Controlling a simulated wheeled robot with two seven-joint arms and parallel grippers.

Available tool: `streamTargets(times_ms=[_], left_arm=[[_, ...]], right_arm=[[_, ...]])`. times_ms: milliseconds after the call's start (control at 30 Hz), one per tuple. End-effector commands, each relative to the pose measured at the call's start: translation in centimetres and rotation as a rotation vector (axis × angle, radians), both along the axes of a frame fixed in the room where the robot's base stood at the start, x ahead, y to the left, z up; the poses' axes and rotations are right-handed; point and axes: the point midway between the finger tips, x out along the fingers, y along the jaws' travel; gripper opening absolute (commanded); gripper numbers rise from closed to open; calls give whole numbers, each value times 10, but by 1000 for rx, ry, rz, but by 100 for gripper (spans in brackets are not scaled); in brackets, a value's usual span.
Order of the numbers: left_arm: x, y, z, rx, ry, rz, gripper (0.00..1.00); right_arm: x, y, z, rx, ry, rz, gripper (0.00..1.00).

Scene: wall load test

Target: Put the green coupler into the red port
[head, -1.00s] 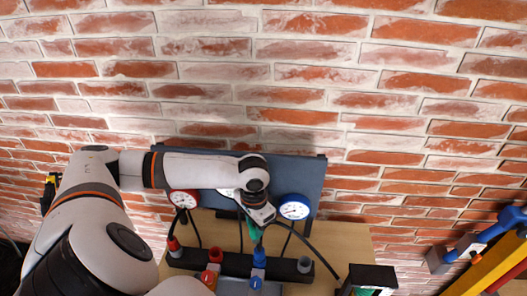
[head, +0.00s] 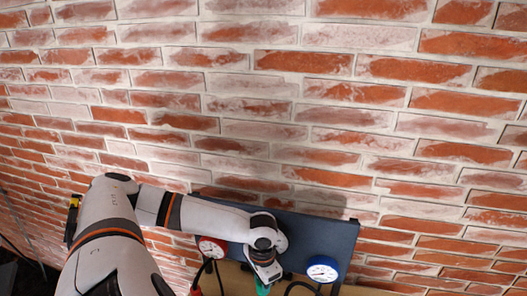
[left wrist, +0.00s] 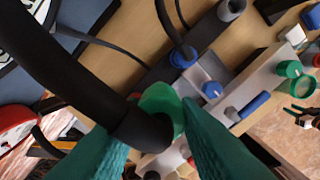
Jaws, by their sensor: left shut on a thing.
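The green coupler (head: 263,289) shows as a small green piece under my left gripper (head: 264,279) at the bottom edge of the head view. In the left wrist view the green coupler (left wrist: 160,98) sits between the two teal fingertips of my left gripper (left wrist: 158,132), which is shut on it. A thick black hose (left wrist: 75,75) bends across the picture to the coupler and covers part of it. I cannot make out the red port; small red parts peek out behind the coupler and fingers. My right gripper is not in view.
A dark board with a red gauge (head: 210,248) and a blue gauge (head: 323,269) stands against the brick wall (head: 300,110). In the left wrist view a blue coupler (left wrist: 183,56), a blue valve handle (left wrist: 212,90) and a grey port (left wrist: 232,9) lie beyond the held coupler.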

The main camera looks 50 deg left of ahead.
Motion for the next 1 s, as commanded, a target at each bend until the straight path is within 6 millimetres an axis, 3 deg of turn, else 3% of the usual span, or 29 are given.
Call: streamTargets(times_ms=[700,1000], left_arm=[[-33,44,3,3,2,0,5],[-47,62,0,2,3,0,5]], right_arm=[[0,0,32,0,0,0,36],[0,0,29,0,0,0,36]])
